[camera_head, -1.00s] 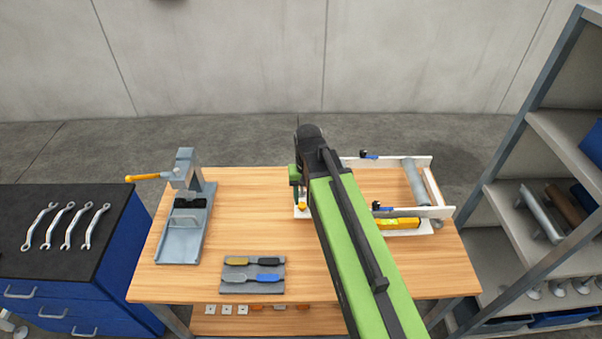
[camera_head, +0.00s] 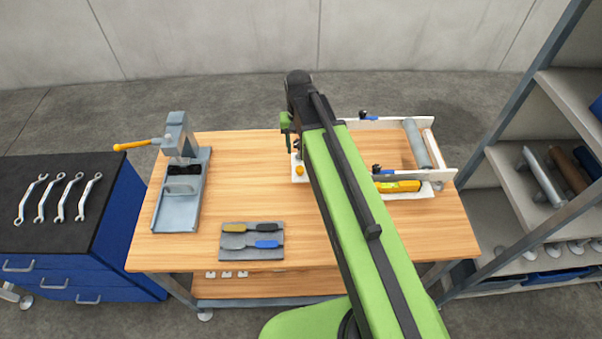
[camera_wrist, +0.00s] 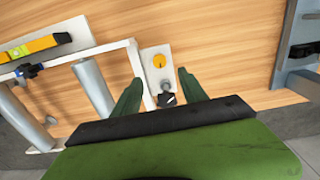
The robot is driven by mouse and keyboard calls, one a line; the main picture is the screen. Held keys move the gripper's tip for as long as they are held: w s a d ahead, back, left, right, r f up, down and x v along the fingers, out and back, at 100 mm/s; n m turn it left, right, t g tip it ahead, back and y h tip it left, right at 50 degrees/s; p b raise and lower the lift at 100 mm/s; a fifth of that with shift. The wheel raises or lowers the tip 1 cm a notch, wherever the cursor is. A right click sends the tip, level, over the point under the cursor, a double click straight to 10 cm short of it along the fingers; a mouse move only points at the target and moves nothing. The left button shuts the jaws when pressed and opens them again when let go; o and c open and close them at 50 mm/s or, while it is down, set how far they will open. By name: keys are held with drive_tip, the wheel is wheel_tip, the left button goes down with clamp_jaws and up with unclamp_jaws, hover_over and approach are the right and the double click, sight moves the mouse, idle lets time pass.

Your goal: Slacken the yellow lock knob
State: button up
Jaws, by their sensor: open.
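The yellow lock knob (camera_wrist: 159,61) is a small round knob on a white plate (camera_wrist: 151,75) in the wrist view. It also shows small in the head view (camera_head: 301,171), just left of my arm. A dark knob or screw (camera_wrist: 167,99) sits on the same plate, nearer my palm in the picture. My gripper (camera_wrist: 159,74) is open and empty, its two green fingers apart on either side of the plate in the picture. The yellow knob appears just beyond the fingertips; I cannot tell the height gap. In the head view my gripper (camera_head: 287,125) is partly hidden by my arm.
A white frame (camera_head: 445,173) with rollers and a yellow level (camera_head: 399,186) stands right of the plate. A grey press (camera_head: 178,205) with a yellow handle stands at the table's left. Bare wood lies between.

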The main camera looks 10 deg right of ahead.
sight(300, 168)
wheel_tip(300, 168, down, 11)
drive_tip(key=b, duration=0.9)
drive_tip(key=shift+r, duration=0.2)
clamp_jaws()
